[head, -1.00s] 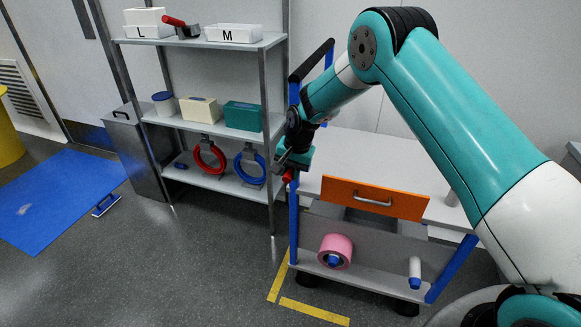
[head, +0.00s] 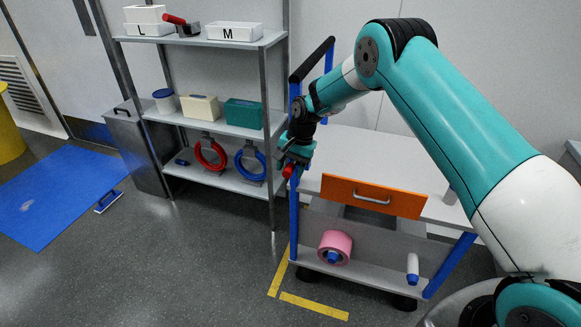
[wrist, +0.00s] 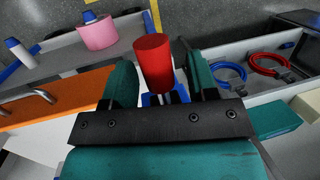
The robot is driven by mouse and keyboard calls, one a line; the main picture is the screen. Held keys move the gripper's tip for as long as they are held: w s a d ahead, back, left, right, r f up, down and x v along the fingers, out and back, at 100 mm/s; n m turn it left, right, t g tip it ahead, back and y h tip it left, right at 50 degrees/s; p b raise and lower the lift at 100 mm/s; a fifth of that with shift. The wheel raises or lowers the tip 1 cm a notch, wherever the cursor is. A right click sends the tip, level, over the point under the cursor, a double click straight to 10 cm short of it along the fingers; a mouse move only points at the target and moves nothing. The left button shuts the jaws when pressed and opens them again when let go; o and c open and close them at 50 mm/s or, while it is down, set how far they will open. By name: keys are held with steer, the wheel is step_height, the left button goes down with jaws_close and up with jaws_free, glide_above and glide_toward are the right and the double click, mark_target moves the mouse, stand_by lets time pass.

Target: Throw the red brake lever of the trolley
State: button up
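The trolley (head: 340,274) has a grey body, blue posts and an orange drawer front (head: 372,197). The red brake lever (head: 287,171) is at its left blue post. In the wrist view the lever is a red cylindrical grip (wrist: 153,62) on a blue mount, appearing between my two teal fingers. My gripper (head: 291,160) is at the lever, beside the post. In the wrist view my gripper (wrist: 163,80) is open, with a clear gap on the lever's right and little gap on its left. I cannot tell whether the left finger touches it.
A shelf rack (head: 215,182) with boxes and a red and a blue ring stands close on the left. A pink roll (head: 334,247) and a white bottle (head: 412,268) are on the trolley's lower shelf. Yellow floor tape (head: 314,306) lies in front.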

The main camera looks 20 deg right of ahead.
steer(key=v, duration=1.7)
steer(key=shift+r, duration=0.2)
